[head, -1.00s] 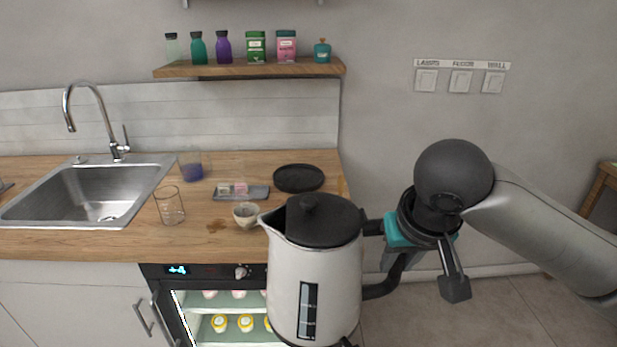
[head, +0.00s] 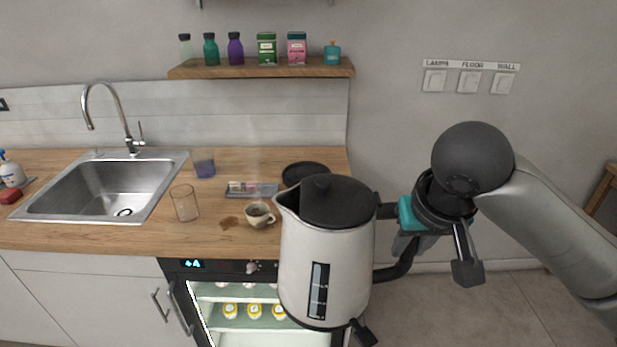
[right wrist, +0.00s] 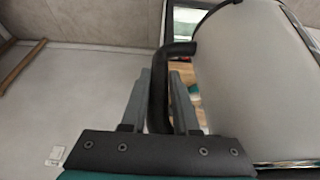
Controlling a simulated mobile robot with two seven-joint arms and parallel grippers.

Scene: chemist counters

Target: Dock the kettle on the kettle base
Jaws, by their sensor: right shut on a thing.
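The kettle (head: 325,262) is white with a black lid, a black handle and a water window. In the head view it is held upright in the air in front of the counter. My right gripper (head: 388,211) is shut on its handle from the right. In the right wrist view my right gripper's fingers (right wrist: 160,88) straddle the black handle, and the kettle's pale body (right wrist: 245,75) fills the right. The kettle base (head: 304,169) appears to be the round black disc on the counter behind the kettle. The lid hides its near edge. My left gripper is not in view.
A cup (head: 258,214) stands close left of the kettle's spout, beside a brown spill. A glass (head: 185,204), a small tray (head: 251,190) and the sink (head: 105,190) lie further left. The lit cabinet (head: 240,312) below stands open. The counter ends just right of the disc.

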